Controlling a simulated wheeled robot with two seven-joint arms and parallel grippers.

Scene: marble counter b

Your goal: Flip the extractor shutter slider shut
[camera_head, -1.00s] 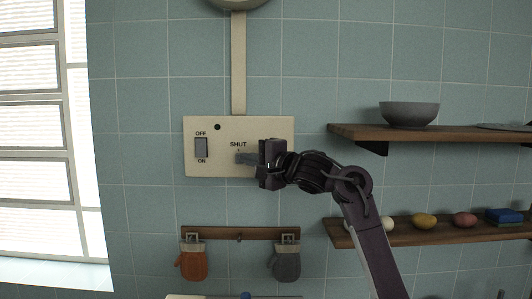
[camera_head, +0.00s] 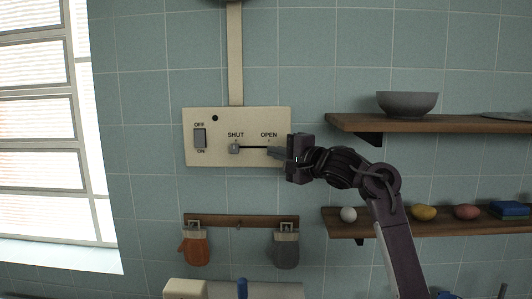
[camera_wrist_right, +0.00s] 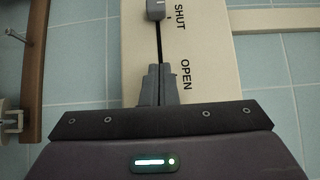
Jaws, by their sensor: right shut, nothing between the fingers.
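The extractor panel (camera_head: 216,158) is a cream plate on the tiled wall with a slot marked SHUT at its left end and OPEN at its right. The grey shutter slider (camera_head: 235,148) sits at the SHUT end; it also shows at the top of the right wrist view (camera_wrist_right: 156,10). My right gripper (camera_head: 272,152) is shut and empty, its fingertips over the slot near the OPEN end, apart from the slider. In the right wrist view its closed fingers (camera_wrist_right: 157,84) lie beside the word OPEN. My left gripper is not in view.
An OFF/ON rocker switch (camera_head: 200,138) is on the panel's left. A hook rail (camera_head: 255,219) with two mitts hangs below. Wooden shelves (camera_head: 430,124) with a grey bowl (camera_head: 407,103) and several small items stand at the right.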

